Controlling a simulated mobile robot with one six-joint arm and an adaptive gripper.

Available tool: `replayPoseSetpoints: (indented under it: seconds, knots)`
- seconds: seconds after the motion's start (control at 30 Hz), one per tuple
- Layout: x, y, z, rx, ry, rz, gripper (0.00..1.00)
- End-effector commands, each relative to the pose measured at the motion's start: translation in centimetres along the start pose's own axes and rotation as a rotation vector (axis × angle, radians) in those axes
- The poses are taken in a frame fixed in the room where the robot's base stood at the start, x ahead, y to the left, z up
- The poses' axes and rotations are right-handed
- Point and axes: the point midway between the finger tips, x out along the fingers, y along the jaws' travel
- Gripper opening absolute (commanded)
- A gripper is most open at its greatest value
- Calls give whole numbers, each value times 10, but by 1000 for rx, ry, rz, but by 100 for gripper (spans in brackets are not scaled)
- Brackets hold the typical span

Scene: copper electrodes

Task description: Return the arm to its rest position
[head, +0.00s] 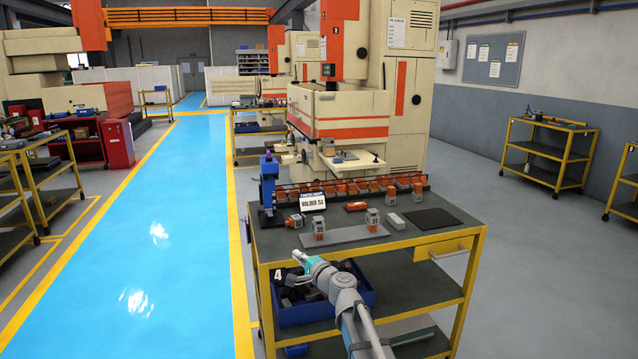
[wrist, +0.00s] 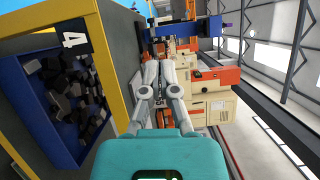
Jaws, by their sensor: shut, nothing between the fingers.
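My gripper (head: 298,256) is at the end of my arm (head: 342,285), in front of the workbench's near edge in the head view. It is in the air, apart from the things on the bench top as far as I can tell. In the wrist view my gripper (wrist: 159,66) has its two grey fingers close together, with nothing held between them. The wrist view is turned on its side. The yellow-framed workbench (head: 270,246) carries several orange and grey electrode holders, among them two standing ones (head: 372,220) near a grey mat (head: 345,235).
A blue bin (head: 365,296) of dark pieces sits on the shelf below the bench top. A blue fixture (head: 268,185) stands at the bench's left, beside a white sign (head: 312,200). A large cream and orange machine (head: 345,110) stands behind. The blue aisle (head: 165,230) is clear.

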Motion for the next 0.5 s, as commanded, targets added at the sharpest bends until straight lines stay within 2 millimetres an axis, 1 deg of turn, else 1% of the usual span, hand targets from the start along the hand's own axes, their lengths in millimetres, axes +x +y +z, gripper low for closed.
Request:
replayPoseSetpoints:
  seconds: [0.03, 0.23, 0.37, 0.5]
  knots:
    - [-10, 6, 6, -53, -29, 32, 0]
    - [-44, 38, 22, -262, -154, 190, 0]
    - [-70, 62, 27, -382, -232, 313, 0]
    - [-103, 90, 30, -494, -314, 461, 0]
